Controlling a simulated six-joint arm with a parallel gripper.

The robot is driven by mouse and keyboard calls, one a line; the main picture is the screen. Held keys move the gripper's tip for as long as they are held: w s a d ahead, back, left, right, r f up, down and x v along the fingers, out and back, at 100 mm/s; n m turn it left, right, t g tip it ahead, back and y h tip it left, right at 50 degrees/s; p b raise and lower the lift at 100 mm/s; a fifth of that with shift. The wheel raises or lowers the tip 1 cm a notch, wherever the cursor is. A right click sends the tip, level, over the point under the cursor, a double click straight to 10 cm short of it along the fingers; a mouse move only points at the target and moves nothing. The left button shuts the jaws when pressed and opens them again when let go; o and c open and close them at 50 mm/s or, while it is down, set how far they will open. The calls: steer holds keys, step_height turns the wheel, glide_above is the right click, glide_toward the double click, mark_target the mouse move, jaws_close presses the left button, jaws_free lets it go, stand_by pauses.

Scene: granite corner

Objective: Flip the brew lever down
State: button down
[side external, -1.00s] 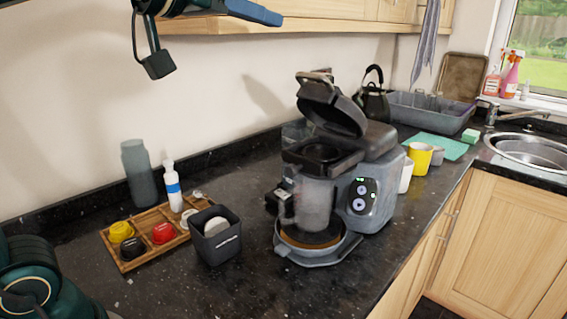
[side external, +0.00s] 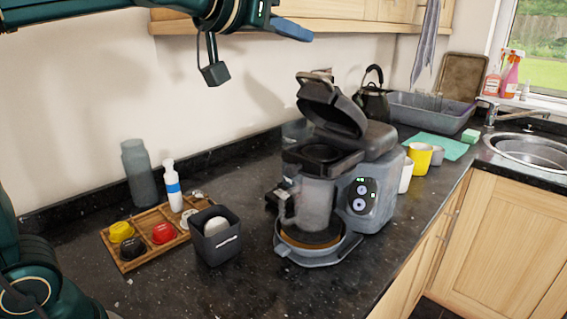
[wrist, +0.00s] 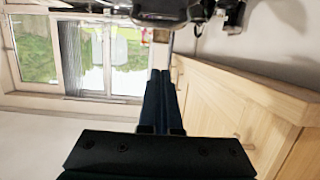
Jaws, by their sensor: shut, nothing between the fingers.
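The grey coffee machine (side external: 372,207) stands on the dark counter with its black lid (side external: 335,105) tilted up and open. A handle (side external: 316,76) sits at the raised end of the lid. A small black part (side external: 272,199) juts out at the machine's left side; I cannot tell whether either of these is the brew lever. A glass carafe (side external: 314,205) stands on the machine's plate. My gripper (side external: 293,29) is high up, above and left of the machine, apart from it. In the wrist view, its blue fingers (wrist: 160,95) are together and empty.
A wooden tray with pods (side external: 150,240), a dark bin (side external: 215,240), a white bottle (side external: 173,187) and a grey flask (side external: 139,172) stand left of the machine. Cups (side external: 420,160) and a kettle (side external: 372,100) are to its right and behind. Wall cupboards (side external: 340,20) hang close behind my gripper.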

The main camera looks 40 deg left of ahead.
steer(key=x, duration=0.3)
steer(key=shift+w+f, duration=0.15)
steer(key=shift+w, duration=0.1)
steer(key=shift+f, duration=0.15)
steer(key=shift+s+f, duration=0.55)
steer(key=shift+f, duration=0.2)
steer(key=shift+s+f, duration=0.5)
steer(key=shift+f, duration=0.25)
